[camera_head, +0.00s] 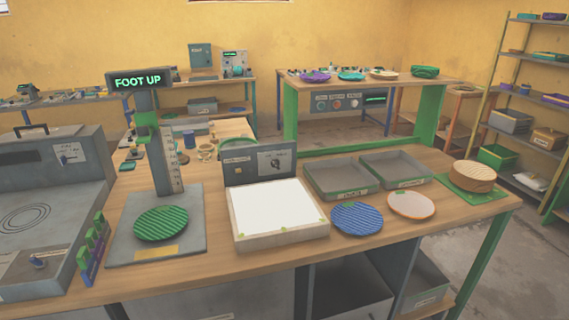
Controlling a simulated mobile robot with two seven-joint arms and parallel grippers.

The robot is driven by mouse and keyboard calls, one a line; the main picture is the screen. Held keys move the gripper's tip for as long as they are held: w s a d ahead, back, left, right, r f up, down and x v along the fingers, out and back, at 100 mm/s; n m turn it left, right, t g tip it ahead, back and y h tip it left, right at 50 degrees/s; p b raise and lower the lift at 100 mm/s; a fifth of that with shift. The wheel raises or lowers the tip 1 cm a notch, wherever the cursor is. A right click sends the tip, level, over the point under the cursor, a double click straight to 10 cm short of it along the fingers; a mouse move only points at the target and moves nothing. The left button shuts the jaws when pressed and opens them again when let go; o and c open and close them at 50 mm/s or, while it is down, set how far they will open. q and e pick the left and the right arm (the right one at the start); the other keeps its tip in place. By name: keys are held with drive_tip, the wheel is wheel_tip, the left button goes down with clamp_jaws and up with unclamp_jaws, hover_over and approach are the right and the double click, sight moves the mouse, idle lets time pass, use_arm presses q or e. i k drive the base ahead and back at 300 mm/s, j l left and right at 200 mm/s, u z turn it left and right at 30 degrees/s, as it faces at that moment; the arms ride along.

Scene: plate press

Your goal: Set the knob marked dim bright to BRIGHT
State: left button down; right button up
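A light box (288,235) with a glowing white top stands on the wooden bench, in the middle of the picture. Its grey upright back panel (232,177) bears a white label plate (262,161) with a dark knob (277,163) on it. The lettering by the knob is too small to read, and I cannot tell which way the knob points. A small yellowish tag (238,171) is on the panel's left part. Neither of my grippers is in view.
A press stand (155,150) with a "FOOT UP" display holds a green striped plate (161,223). A grey machine (45,200) stands at left. A blue plate (357,218), a pale plate (411,205) and two grey trays (341,178) lie right of the light box.

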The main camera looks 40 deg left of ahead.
sight(275, 162)
drive_tip(key=u, duration=0.35)
drive_tip(key=i+l+u, duration=0.15)
drive_tip(key=u, duration=0.55)
drive_tip(key=i+l, duration=0.05)
